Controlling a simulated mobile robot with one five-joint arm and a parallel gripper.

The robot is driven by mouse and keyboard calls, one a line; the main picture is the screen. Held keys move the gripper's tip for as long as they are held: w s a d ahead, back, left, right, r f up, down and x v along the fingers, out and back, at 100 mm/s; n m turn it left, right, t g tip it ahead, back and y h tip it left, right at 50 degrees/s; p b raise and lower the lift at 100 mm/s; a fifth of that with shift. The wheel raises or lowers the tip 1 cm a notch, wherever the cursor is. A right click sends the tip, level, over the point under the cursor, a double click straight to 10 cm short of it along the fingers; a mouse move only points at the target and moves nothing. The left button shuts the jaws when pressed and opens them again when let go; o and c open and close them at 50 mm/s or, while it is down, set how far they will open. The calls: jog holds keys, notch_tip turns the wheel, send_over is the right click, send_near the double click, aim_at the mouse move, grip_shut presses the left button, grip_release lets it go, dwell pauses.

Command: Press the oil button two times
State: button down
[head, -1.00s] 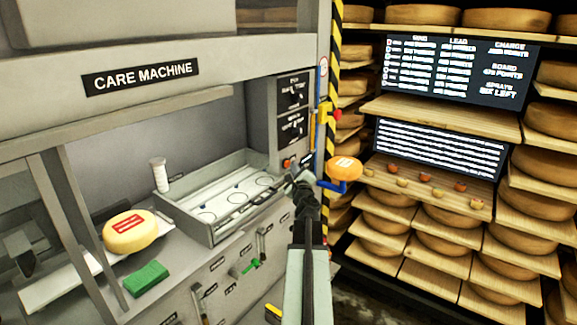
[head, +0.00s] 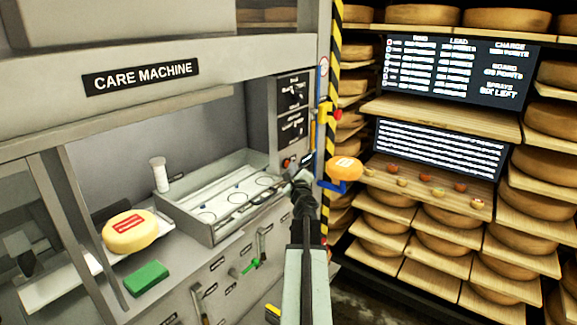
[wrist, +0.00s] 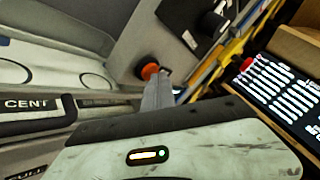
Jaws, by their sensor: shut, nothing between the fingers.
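A round orange-red button (head: 286,163) sits on the lower right side of the care machine (head: 200,60), beside the tray's right end. No oil label on it can be read. In the wrist view the button (wrist: 150,71) has a dark ring, and the fingertips partly cover its right edge. My gripper (head: 301,178) is shut and empty, with its tips just right of and below the button in the head view. My gripper also shows in the wrist view (wrist: 163,80), its fingers close together. I cannot tell whether the tips touch the button.
A steel tray (head: 228,233) with round rings lies left of my gripper. Knobs (head: 293,93) are above the button. A yellow cheese (head: 130,232) and green block (head: 146,278) lie further left. An orange cheese (head: 346,169) on a blue holder stands close at right.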

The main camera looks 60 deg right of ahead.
jog(key=shift+s, duration=0.85)
jog(key=shift+s, duration=0.1)
jog(key=shift+s, duration=2.4)
dwell(0.6)
jog(key=s, duration=0.3)
jog(key=shift+s, duration=0.35)
jog(key=w, duration=0.8)
jog(key=shift+w, duration=0.4)
